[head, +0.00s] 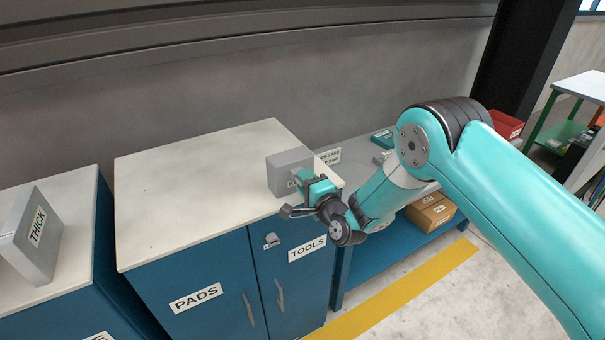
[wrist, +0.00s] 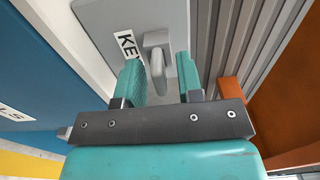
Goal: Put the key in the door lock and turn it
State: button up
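A grey box (head: 287,173) stands on the cabinet top in the head view. In the wrist view its grey face (wrist: 95,18) carries a label starting "KE". A grey key-like piece (wrist: 157,62) hangs from a small square mount on that face. My gripper (wrist: 160,72) is open, with one teal finger on each side of this piece and gaps visible between. In the head view my gripper (head: 306,182) is at the box's front and hides part of it. The door lock (head: 271,241) is a light plate on the blue cabinet door, left of the TOOLS label.
The blue cabinet (head: 205,285) has doors labelled PADS and TOOLS, with vertical handles. A grey THICK block (head: 35,238) stands on another cabinet at left. A workbench (head: 358,150) with cardboard boxes (head: 430,212) below is at right. The pale cabinet top (head: 185,190) is mostly clear.

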grip_shut()
jog(key=shift+b+v, duration=0.8)
jog(key=shift+b, duration=0.5)
jog(key=shift+b+v, duration=1.25)
jog(key=shift+b, duration=0.95)
jog(key=shift+s, duration=0.1)
